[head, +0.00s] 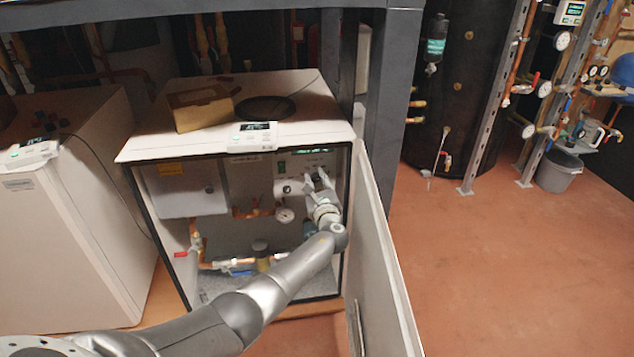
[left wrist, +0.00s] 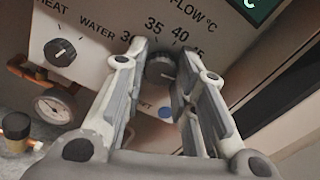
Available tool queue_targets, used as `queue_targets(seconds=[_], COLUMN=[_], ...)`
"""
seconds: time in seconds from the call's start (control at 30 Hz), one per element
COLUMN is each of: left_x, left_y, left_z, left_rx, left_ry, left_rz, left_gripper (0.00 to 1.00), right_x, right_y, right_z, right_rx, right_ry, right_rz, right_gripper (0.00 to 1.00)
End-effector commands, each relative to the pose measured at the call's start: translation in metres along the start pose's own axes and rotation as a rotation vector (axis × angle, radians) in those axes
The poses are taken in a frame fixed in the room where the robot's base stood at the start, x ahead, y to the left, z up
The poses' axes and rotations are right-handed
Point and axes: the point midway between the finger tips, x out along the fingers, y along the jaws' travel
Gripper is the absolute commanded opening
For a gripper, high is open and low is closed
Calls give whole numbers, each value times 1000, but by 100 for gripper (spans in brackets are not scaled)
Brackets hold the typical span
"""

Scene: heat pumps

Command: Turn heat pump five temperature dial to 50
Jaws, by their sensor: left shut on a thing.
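The open heat pump cabinet (head: 245,165) stands in the middle of the head view, with a control panel at its upper right inside. In the left wrist view a dark round temperature dial (left wrist: 160,70) sits under the marks 30, 35, 40 and 45 and the words "FLOW °C". My left gripper (left wrist: 158,68) reaches the panel with its fingers on both sides of this dial, shut on it. In the head view my left gripper (head: 318,182) covers the dial. The dial's pointer cannot be made out. My right gripper is not in view.
A second dial (left wrist: 60,52) marked "HEAT" and "WATER" is left of the gripper, with a gauge (left wrist: 58,107) below. The cabinet's open door (head: 385,260) stands close to the right of my arm. A cardboard box (head: 202,107) lies on top.

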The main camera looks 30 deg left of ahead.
Motion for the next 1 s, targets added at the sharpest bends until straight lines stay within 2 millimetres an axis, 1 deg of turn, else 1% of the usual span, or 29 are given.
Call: queue_targets(seconds=[0.07, 0.1, 0.27, 0.67, 0.77, 0.87, 1.0], left_x=[-1, -1, -1, -3, -9, -19, -40], left_y=[0, 0, 0, 0, 0, 0, 0], left_z=[-3, -3, -2, -1, -1, -2, -2], left_rx=[1, 1, 1, -1, 0, -1, -1], left_ry=[4, 4, 4, 1, 1, 2, 3], left_rz=[-1, -1, -1, -1, -2, -3, -3], left_gripper=[2, 27, 48, 49, 49, 49, 49], right_x=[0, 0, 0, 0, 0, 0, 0], right_y=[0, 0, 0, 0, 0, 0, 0], right_z=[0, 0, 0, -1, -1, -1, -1], right_rx=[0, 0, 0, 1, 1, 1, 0], right_ry=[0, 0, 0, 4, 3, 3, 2], right_rz=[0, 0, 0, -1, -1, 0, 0], right_gripper=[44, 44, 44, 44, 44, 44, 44])
